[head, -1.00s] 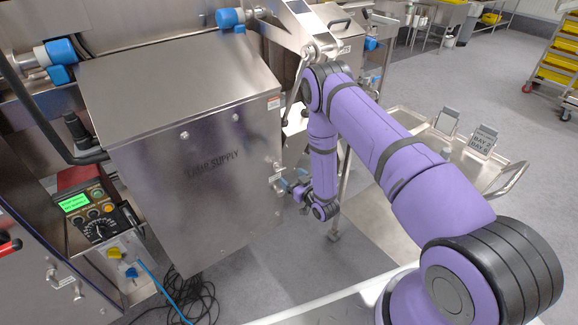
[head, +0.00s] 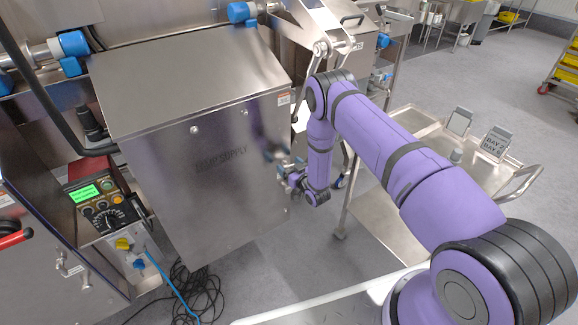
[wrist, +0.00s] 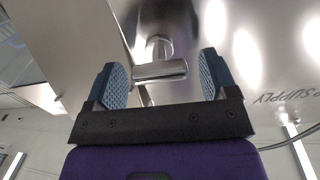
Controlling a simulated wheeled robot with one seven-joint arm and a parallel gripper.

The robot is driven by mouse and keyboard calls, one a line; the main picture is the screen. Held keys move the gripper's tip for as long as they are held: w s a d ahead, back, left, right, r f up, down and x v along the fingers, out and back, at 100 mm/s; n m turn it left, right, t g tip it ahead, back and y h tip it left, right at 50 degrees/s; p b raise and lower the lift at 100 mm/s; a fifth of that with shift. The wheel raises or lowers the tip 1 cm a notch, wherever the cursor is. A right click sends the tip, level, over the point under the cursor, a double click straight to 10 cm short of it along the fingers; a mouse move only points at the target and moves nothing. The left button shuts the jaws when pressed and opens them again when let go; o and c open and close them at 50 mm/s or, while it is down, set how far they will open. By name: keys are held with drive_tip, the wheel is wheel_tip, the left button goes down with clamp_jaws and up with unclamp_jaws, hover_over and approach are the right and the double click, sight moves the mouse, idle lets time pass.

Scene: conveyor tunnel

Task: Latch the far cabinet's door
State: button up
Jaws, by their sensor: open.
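The steel cabinet marked LAMP SUPPLY (head: 190,170) stands left of centre in the head view, its front looking closed. A silver T-shaped latch handle (wrist: 160,68) is on its front in the wrist view. In the head view the handle is small and partly hidden at the cabinet's right edge. My gripper (head: 285,166) is beside that edge. In the wrist view my gripper (wrist: 160,80) is open, with blue ribbed pads on either side of the handle and gaps between. Whether the latch is engaged I cannot tell.
A steel trolley (head: 385,205) with small signs on top stands right of my arm. A control box (head: 100,210) with a green screen is at the left. Black cables (head: 195,295) lie on the floor under the cabinet. Open floor lies at the far right.

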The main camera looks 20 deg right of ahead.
drive_tip(key=shift+w+a, duration=0.1)
drive_tip(key=shift+w, duration=0.2)
drive_tip(key=c, duration=0.9)
drive_tip(key=shift+c, duration=0.2)
